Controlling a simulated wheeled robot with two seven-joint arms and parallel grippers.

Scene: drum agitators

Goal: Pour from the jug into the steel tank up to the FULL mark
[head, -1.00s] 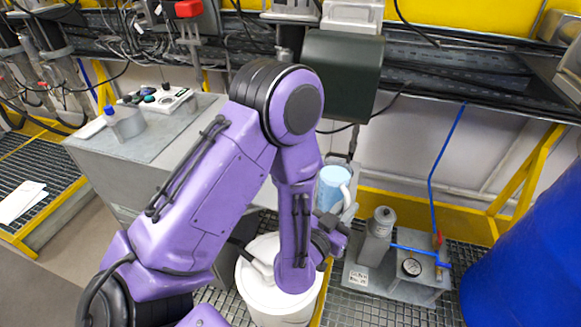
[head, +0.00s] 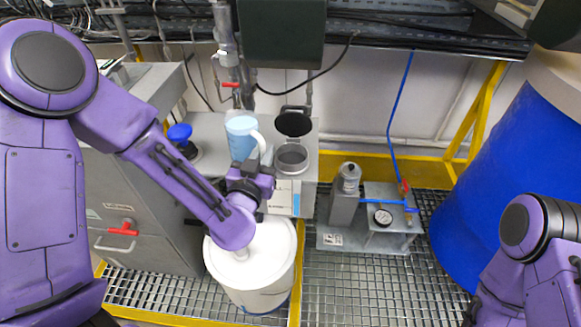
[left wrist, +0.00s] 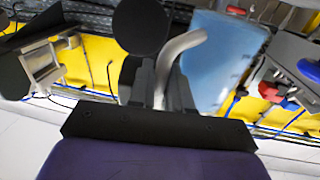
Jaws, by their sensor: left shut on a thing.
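The light blue jug (head: 241,136) with a pale handle stands upright over the grey bench; I cannot tell whether it touches it. My left gripper (head: 257,164) is shut on the jug's handle, low on its right side. In the left wrist view the jug (left wrist: 222,62) is at the right and its curved handle (left wrist: 184,46) runs between my fingers (left wrist: 160,88). The round steel tank (head: 292,158) is just right of the jug, its dark lid (head: 293,123) raised behind the opening. Its FULL mark and liquid level cannot be made out. My right gripper is out of view.
A white lidded bucket (head: 250,265) stands below my left forearm. A pump unit with a gauge (head: 377,228) sits on the grating to the right. A large blue drum (head: 485,175) fills the right. A blue-capped item (head: 180,137) is left of the jug.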

